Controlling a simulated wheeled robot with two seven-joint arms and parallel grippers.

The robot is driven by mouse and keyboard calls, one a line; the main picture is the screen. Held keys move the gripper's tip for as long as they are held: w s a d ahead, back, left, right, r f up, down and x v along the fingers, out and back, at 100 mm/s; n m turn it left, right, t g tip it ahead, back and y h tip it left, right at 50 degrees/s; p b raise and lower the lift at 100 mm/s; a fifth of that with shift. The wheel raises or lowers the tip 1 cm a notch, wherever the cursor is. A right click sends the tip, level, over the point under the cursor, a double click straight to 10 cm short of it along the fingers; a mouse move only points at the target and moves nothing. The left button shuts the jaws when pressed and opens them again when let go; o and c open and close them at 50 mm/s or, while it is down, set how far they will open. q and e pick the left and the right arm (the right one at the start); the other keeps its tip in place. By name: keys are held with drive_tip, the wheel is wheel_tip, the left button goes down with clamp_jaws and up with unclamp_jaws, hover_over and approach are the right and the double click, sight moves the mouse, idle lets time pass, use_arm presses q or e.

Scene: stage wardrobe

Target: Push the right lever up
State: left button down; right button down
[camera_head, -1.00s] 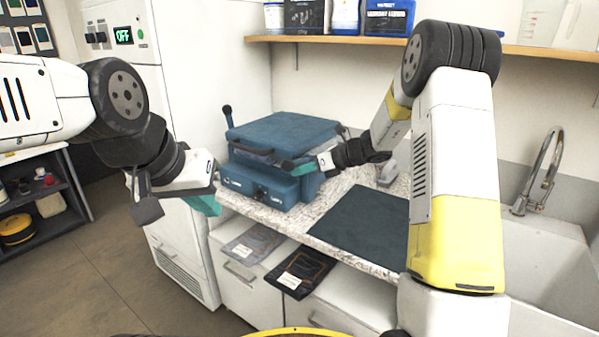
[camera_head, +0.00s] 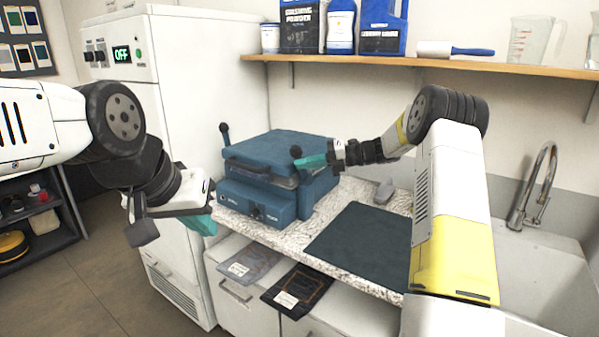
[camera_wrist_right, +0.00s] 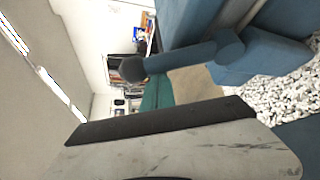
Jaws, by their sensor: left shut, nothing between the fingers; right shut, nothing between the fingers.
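A blue press-like case (camera_head: 265,185) stands on the counter. Its left lever (camera_head: 225,136) stands up at the back left with a dark knob. The right lever's dark knob (camera_head: 296,151) shows just above the teal tip of my right gripper (camera_head: 312,162); most of this lever is hidden there. In the right wrist view the right lever (camera_wrist_right: 185,58) runs from its knob to a blue hinge, close beside the teal fingers (camera_wrist_right: 158,92); I cannot tell whether they touch. My right gripper is shut and empty. My left gripper (camera_head: 203,222) is shut, empty, left of the case.
A dark mat (camera_head: 355,240) lies on the counter right of the case, with a grey object (camera_head: 384,192) behind it. A sink with a tap (camera_head: 535,190) is at right. A shelf (camera_head: 450,64) with bottles runs above. A white cabinet (camera_head: 190,110) stands left.

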drive_tip(key=shift+w+d+r+m, duration=0.15)
drive_tip(key=shift+w+d+r, duration=0.25)
drive_tip(key=shift+w, duration=0.15)
drive_tip(key=shift+w+d+r+m, duration=0.15)
drive_tip(key=shift+w+d+r, duration=0.15)
drive_tip(key=shift+w, duration=0.25)
drive_tip(key=shift+w+d, duration=0.15)
drive_tip(key=shift+d, duration=0.05)
